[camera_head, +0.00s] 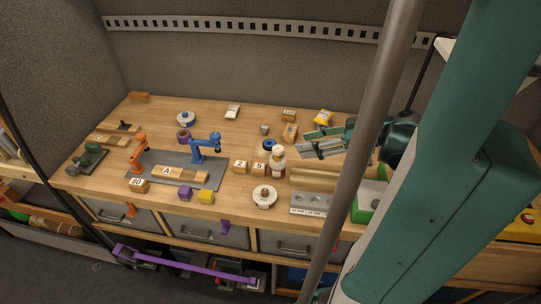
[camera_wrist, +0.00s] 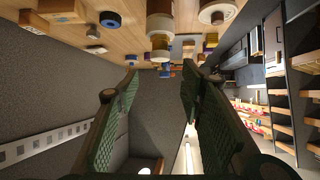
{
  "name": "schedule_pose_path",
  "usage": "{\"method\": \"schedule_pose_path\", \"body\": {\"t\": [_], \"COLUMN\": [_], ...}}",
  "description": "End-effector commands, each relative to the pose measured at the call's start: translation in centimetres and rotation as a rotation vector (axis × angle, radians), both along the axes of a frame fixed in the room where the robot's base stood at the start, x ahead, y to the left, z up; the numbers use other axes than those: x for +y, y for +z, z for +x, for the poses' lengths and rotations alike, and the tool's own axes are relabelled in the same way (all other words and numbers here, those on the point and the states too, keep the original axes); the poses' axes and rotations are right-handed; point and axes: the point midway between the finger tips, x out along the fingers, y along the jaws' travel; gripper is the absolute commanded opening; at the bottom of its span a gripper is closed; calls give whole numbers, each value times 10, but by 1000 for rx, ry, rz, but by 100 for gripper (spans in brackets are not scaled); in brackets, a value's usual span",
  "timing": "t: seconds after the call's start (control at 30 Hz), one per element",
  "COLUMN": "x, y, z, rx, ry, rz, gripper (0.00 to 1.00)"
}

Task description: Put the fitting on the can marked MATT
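My gripper (camera_head: 302,144) is above the right part of the bench, pointing left. In the wrist view its two green fingers (camera_wrist: 162,72) are apart with nothing between them. No lettering MATT is legible, so I cannot tell which item is the marked can or the fitting. A small white bottle or can with a brownish body (camera_head: 278,162) stands left of and below my gripper in the head view; an amber-and-white container shows at the top of the wrist view (camera_wrist: 160,32). A white round item with a brown knob (camera_head: 264,196) sits near the front edge.
Blocks marked 2 (camera_head: 240,167) and 5 (camera_head: 259,170) stand by the bottle. A metal block with holes (camera_head: 310,203) is at front right.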

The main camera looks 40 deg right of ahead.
Motion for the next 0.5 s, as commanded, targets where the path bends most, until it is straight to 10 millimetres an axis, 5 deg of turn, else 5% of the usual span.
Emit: {"method": "schedule_pose_path", "body": {"t": [0.27,0.5], "x": [15,50], "y": [0,-1], "z": [7,21], "rx": [53,183], "ry": [-9,-43], "rz": [9,23], "gripper": [39,39]}}
